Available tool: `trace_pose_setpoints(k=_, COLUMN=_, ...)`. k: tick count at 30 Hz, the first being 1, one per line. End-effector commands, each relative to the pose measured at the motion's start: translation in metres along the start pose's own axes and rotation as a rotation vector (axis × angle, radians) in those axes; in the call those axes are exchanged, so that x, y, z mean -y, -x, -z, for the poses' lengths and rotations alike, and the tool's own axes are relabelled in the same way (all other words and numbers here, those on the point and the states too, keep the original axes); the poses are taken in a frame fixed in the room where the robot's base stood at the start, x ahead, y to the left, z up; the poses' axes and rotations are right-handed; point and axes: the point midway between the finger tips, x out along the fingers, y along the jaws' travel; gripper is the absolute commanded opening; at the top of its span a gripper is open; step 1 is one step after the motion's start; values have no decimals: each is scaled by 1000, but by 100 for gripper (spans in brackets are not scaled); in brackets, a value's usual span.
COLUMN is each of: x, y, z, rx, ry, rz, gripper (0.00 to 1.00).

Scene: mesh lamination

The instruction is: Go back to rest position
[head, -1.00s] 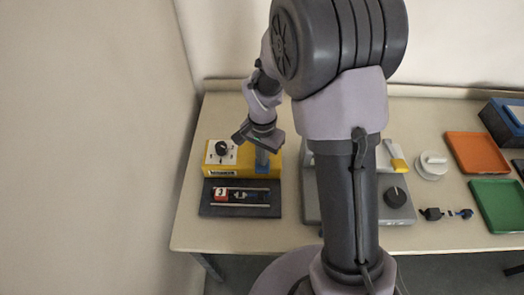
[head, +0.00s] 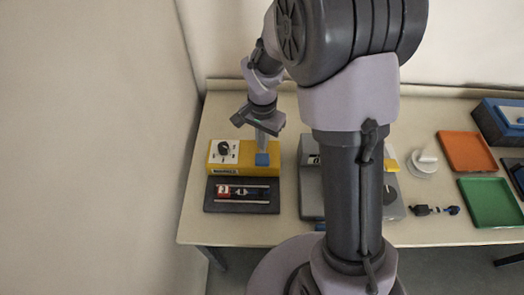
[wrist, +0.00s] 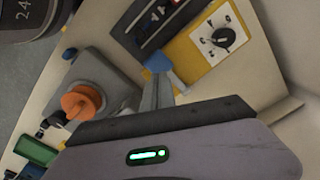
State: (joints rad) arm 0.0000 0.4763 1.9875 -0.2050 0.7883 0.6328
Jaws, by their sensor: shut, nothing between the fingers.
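My gripper (head: 263,142) is shut and empty, pointing down just above the blue block (head: 262,159) at the right end of the yellow box (head: 226,170). In the wrist view the closed fingers (wrist: 161,82) end near the blue block (wrist: 158,62), with the yellow box (wrist: 188,60) behind. I cannot tell the exact gap. The rest of my arm rises above the table and hides part of the grey machine.
A black tray (head: 218,207) with small parts lies in front of the yellow box, which bears a white dial plate (head: 216,151). A grey machine (head: 310,205) stands right of them. Farther right are an orange tray (head: 466,150), a green tray (head: 490,203) and a blue case (head: 490,125).

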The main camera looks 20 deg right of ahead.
Motion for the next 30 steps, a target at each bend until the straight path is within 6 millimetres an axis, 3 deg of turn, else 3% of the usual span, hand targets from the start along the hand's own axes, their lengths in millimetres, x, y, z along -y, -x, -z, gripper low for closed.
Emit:
trace_pose_setpoints(k=12, x=0, y=1, z=0, rx=-1, ry=1, rz=1, gripper=0)
trace_pose_setpoints(k=14, x=-1, y=8, z=-2, rx=-8, ry=10, rz=15, gripper=0)
trace_pose_setpoints(k=16, x=-6, y=32, z=-10, rx=-33, ry=43, rz=58, gripper=0)
trace_pose_setpoints(k=19, x=-27, y=81, z=-38, rx=-95, ry=130, rz=159, gripper=0)
trace_pose_setpoints(k=22, x=-58, y=116, z=-79, rx=-167, ry=236, rz=265, gripper=0)
trace_pose_setpoints(k=27, x=-100, y=132, z=-135, rx=-278, ry=383, rz=393, gripper=0)
trace_pose_setpoints(k=30, x=-112, y=133, z=-151, rx=-315, ry=431, rz=429, gripper=0)
